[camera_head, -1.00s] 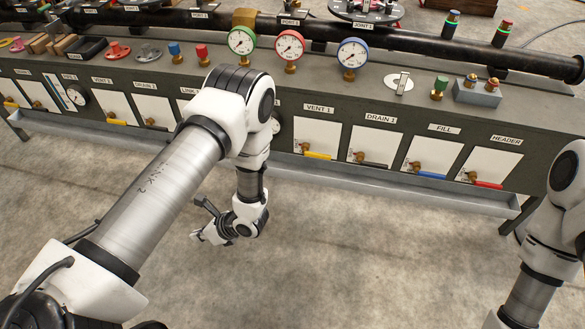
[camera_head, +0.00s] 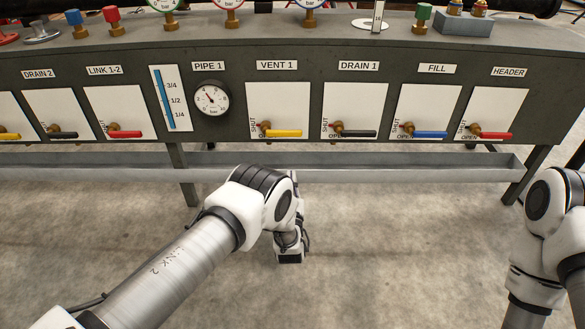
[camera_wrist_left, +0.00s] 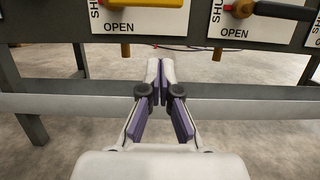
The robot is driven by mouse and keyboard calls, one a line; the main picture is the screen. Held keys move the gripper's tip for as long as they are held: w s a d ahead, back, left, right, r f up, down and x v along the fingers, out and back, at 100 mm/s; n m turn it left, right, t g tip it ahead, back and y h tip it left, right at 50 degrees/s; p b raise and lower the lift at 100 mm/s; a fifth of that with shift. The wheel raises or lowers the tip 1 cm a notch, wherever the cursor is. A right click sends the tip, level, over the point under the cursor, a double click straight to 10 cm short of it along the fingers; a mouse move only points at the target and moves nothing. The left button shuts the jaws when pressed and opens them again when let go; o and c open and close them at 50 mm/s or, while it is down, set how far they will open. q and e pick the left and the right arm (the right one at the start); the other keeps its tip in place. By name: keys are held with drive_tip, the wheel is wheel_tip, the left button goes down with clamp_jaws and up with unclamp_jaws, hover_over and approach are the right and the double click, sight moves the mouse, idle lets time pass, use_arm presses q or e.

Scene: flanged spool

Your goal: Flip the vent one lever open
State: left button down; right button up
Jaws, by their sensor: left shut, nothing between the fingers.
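The vent 1 lever (camera_head: 284,133) is a yellow handle on a brass valve, lying level and pointing right on the white panel (camera_head: 290,104) under the VENT 1 label (camera_head: 277,65). SHUT is printed beside the valve and OPEN below it. In the left wrist view the yellow lever (camera_wrist_left: 150,3) is cut off by the top edge, with the OPEN word (camera_wrist_left: 117,26) under it. My left gripper (camera_wrist_left: 161,66) is shut and empty, apart from the panel and below the lever. In the head view it (camera_head: 290,258) hangs low, partly hidden by its own wrist. My right gripper is out of view.
The black drain 1 lever (camera_head: 355,132) is just to the right, then the blue fill lever (camera_head: 427,134) and red header lever (camera_head: 492,135). A grey trough (camera_head: 400,174) runs below the panels. The floor in front is clear.

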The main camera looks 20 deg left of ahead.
sight(281, 130)
use_arm(q)
drive_tip(key=shift+s+f, duration=0.15)
drive_tip(key=shift+f, duration=0.6)
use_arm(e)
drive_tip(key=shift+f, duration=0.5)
use_arm(q)
drive_tip(key=w+a+r+b, duration=0.2)
drive_tip(key=w+r+b, duration=0.4)
drive_tip(key=w, duration=0.3)
drive_tip(key=shift+w+a+r+b, duration=0.15)
drive_tip(key=shift+a+r+b, duration=0.1)
drive_tip(key=shift+a+b, duration=0.15)
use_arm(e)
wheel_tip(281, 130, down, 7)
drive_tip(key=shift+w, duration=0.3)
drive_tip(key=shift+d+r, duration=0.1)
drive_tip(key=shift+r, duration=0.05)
